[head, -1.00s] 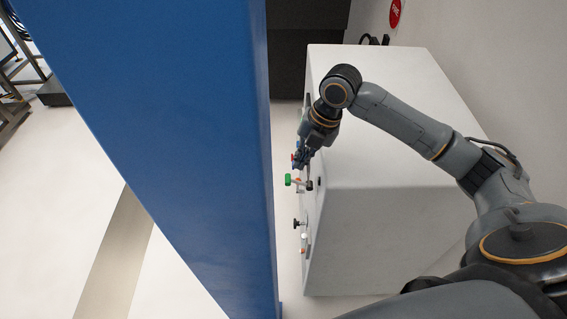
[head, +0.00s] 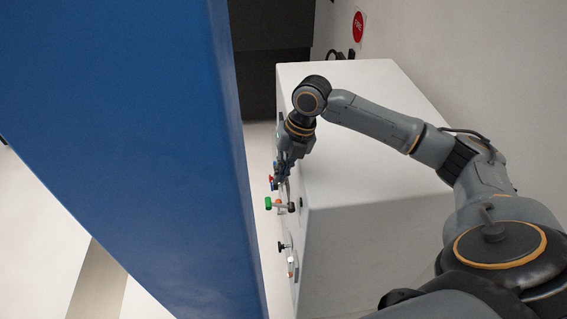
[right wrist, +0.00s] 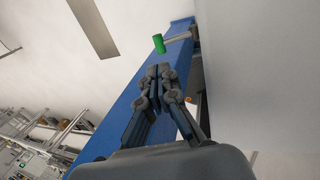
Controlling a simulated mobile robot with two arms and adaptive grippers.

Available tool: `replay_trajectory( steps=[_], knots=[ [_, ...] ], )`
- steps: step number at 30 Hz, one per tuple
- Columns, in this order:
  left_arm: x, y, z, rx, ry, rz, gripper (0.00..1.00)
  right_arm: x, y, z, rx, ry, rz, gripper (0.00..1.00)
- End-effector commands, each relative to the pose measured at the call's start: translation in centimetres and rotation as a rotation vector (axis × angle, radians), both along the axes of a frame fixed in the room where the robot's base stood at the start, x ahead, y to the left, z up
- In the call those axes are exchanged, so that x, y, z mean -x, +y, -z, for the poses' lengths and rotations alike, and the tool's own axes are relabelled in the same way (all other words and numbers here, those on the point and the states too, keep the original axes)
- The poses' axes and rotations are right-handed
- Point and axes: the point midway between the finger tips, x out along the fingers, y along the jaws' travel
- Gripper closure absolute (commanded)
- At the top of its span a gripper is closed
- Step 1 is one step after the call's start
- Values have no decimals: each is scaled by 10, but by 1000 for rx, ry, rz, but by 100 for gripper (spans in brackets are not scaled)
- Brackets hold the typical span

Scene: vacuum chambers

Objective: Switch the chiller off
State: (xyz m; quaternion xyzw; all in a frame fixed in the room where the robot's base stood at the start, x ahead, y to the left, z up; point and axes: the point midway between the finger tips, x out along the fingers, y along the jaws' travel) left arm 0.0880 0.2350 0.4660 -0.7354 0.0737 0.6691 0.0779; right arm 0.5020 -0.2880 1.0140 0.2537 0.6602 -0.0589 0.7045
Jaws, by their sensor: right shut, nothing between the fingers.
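The chiller appears to be the white cabinet (head: 370,130) on the right in the head view. Its fittings stick out from its left face. A green-ended handle (head: 268,203) is among them, and it also shows above the fingertips in the right wrist view (right wrist: 158,44). A small red part (head: 271,181) sits just above the green handle in the head view. My right gripper (head: 281,178) is beside this face, close to the red part; contact cannot be told. Its fingers (right wrist: 158,72) are shut with nothing between them. No switch is clearly readable. My left gripper is out of view.
A large blue upright (head: 130,130) stands left of the cabinet, leaving a narrow gap beside the fittings. A black knob (head: 282,246) sits lower on the same face. A wall with a red round sign (head: 358,27) is behind.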

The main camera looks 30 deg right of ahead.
Motion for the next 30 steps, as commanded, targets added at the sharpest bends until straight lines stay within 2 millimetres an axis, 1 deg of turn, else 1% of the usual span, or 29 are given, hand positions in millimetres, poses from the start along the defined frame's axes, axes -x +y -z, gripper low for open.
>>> replay_trajectory(
  steps=[1,2,6,9,13,15,19,30],
  knots=[
    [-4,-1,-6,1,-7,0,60,0,4,10,-2,6,-1,100],
    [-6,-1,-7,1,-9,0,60,-1,6,16,-2,4,-1,100],
    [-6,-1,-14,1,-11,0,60,-5,13,44,-2,4,0,100],
    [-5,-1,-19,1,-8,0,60,-7,17,61,-2,4,0,100],
    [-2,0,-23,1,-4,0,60,-9,21,77,0,3,-1,100],
    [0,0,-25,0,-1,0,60,-10,22,83,0,1,0,100],
    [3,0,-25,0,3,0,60,-11,23,88,0,0,0,100],
    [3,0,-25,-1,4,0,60,-11,24,88,3,1,-1,100]
  ],
)
